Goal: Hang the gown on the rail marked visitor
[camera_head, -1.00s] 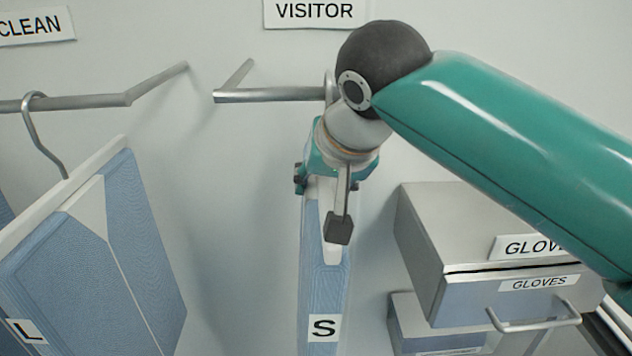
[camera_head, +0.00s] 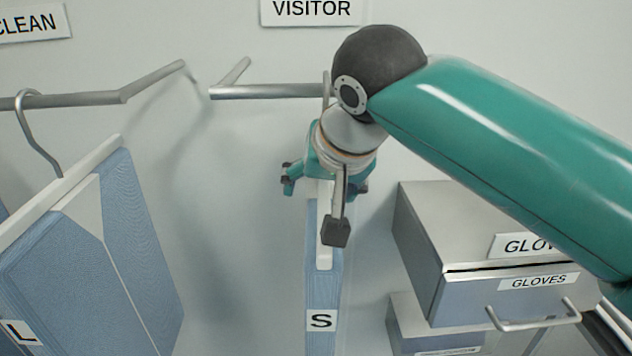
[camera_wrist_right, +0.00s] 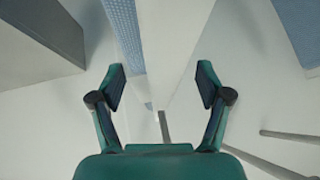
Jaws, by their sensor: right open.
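The gown marked S (camera_head: 322,291) is blue with a white hanger bar and hangs upright below the visitor rail (camera_head: 268,91). The visitor sign (camera_head: 311,9) is on the wall above. A hook end (camera_head: 326,84) shows at the rail beside my wrist, but my arm hides much of it, so its seating on the rail is unclear. My right gripper (camera_head: 323,185) is open at the top of this gown. In the right wrist view its fingers stand apart on both sides of the white hanger (camera_wrist_right: 174,50), with gaps. My left gripper is not in view.
Another blue gown marked L (camera_head: 85,265) hangs at the left from the clean rail (camera_head: 70,101), under the clean sign (camera_head: 31,25). Metal glove boxes (camera_head: 420,230) stand at the right, below my right arm. Bare wall lies between the two gowns.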

